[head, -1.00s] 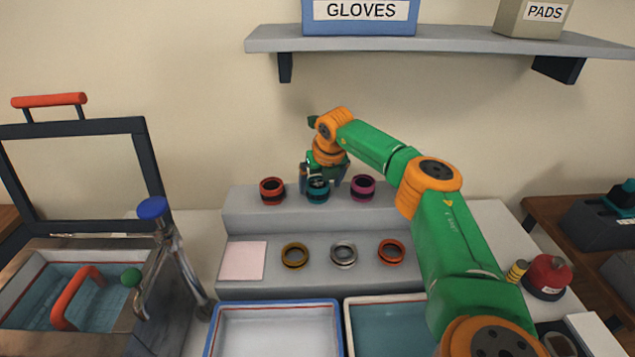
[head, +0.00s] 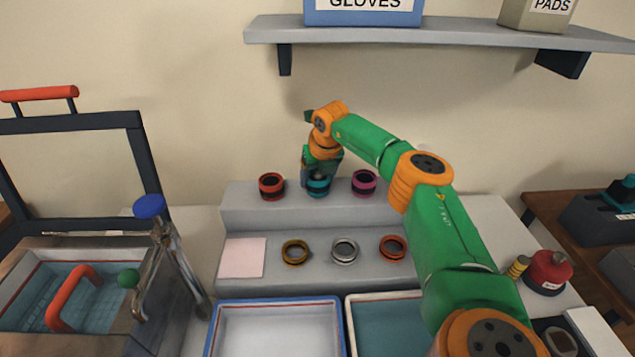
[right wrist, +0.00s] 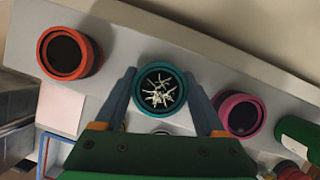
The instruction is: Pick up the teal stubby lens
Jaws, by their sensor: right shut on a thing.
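The teal stubby lens (head: 318,187) stands on the upper step of the grey riser, between a red lens (head: 271,186) and a magenta lens (head: 364,182). In the right wrist view the teal lens (right wrist: 160,91) shows pale branching marks inside its rim. My right gripper (head: 319,181) is over the teal lens, with its fingers on either side of it. The right wrist view shows the gripper (right wrist: 162,90) shut on the lens. Whether the lens is clear of the step cannot be told. My left gripper is not in view.
The lower step (head: 320,275) holds gold (head: 295,252), silver (head: 345,251) and orange (head: 393,249) rings and a pink pad (head: 242,258). A blue-rimmed tray (head: 276,303) and a teal tray (head: 383,325) lie in front. A shelf (head: 450,36) hangs above.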

